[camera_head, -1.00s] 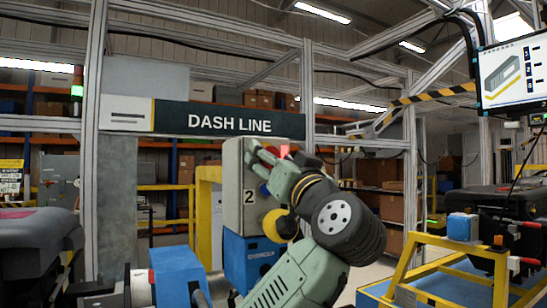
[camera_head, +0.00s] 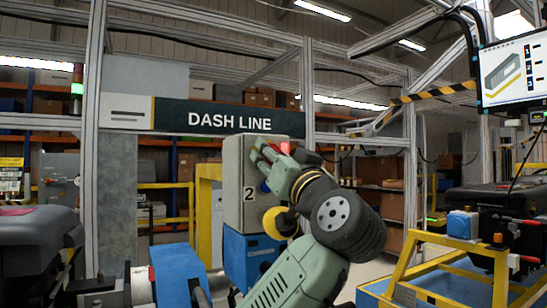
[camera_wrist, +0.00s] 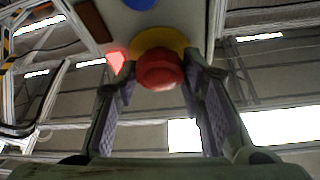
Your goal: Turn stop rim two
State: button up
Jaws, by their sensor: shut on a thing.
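A grey control box (camera_head: 233,165) marked 2 stands on a blue base. My gripper (camera_head: 264,157) is at its face, and my wrist hides part of that face. In the wrist view the red stop knob (camera_wrist: 160,72) sits between the two fingertips of my gripper (camera_wrist: 158,80), in front of a yellow round backing (camera_wrist: 150,38). The fingers are shut on the red knob. A blue round part (camera_wrist: 140,4) shows above the backing in the wrist view. A red lamp (camera_wrist: 116,60) shows left of the knob.
A yellow frame (camera_head: 420,265) with dark equipment stands at the right, below a monitor (camera_head: 514,72). A dark covered unit (camera_head: 38,242) is at the left. A DASH LINE sign (camera_head: 229,121) hangs behind the box. Metal posts stand on both sides.

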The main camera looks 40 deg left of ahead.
jog(key=shift+f+m+t+h+b, duration=0.2)
jog(key=shift+m+t+h+b, duration=0.15)
jog(key=shift+m, duration=0.55)
jog(key=shift+s+r+m+t+h+p, duration=0.15)
jog(key=shift+m+t+h, duration=0.3)
jog(key=shift+m, duration=0.75)
jog(key=shift+w+r+m+t+h+p, duration=0.1)
jog(key=shift+m+t+h, duration=0.35)
jog(key=shift+m, duration=0.75)
jog(key=shift+s+r+m+t+h+p, duration=0.15)
jog(key=shift+m+t+h, duration=0.3)
jog(key=shift+m, duration=0.75)
jog(key=shift+w+f+m, duration=0.15)
jog(key=shift+m, duration=0.15)
jog(key=shift+h, duration=0.3)
jog(key=o, duration=1.2)
jog(key=shift+c, duration=0.2)
